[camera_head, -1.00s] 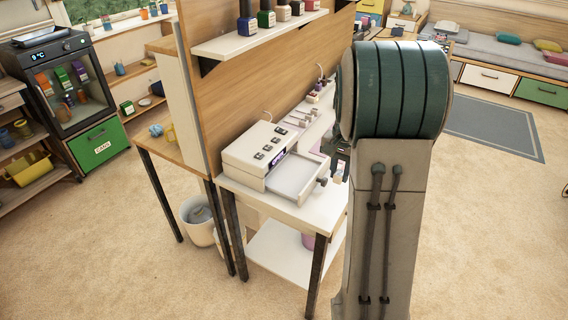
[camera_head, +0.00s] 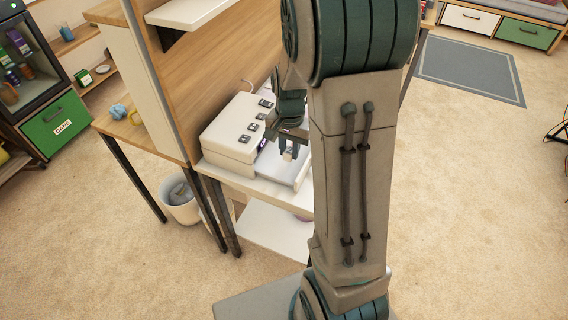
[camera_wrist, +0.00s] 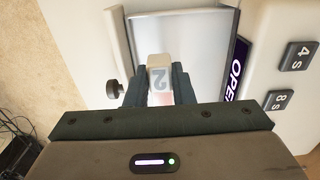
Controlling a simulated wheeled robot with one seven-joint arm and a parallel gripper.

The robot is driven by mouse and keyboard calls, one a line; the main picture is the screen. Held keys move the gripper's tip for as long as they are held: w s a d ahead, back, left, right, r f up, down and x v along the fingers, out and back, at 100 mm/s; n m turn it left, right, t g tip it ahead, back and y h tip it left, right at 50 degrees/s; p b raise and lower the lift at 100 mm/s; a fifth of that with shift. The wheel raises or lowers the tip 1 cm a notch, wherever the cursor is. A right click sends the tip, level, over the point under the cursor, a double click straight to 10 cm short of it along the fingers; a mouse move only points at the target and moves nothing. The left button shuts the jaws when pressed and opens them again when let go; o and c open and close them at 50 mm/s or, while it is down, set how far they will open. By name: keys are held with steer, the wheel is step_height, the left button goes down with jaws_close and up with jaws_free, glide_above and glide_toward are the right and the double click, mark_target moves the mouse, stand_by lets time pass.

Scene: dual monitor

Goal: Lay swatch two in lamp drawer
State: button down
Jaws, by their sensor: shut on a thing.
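My gripper (camera_head: 289,149) is shut on swatch two (camera_wrist: 160,76), a small pale block with a grey and red face marked 2. The swatch stands out beyond the fingertips in the wrist view. It shows only as a tiny pale spot in the head view. The lamp drawer (camera_head: 272,172) is pulled out of the white lamp box (camera_head: 232,140). The gripper is over the drawer in the head view. In the wrist view the drawer's bare silver floor (camera_wrist: 200,50) lies behind the swatch. I cannot tell the height gap. My arm hides the drawer's right part.
The lamp box has dark buttons, among them 4s (camera_wrist: 298,56) and 8s (camera_wrist: 278,100), and an OPEN display (camera_wrist: 237,70). A drawer knob (camera_wrist: 114,89) sticks out at the left. A tall wooden panel (camera_head: 200,70) stands behind the lamp table.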

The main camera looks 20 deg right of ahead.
mark_target(285, 173)
steer(key=shift+s+a+f, duration=0.45)
steer(key=shift+a+f, duration=0.05)
steer(key=shift+a, duration=0.3)
steer(key=shift+f, duration=2.05)
steer(key=shift+f, duration=0.1)
steer(key=c, duration=1.3)
jaws_free()
steer(key=shift+o, duration=0.2)
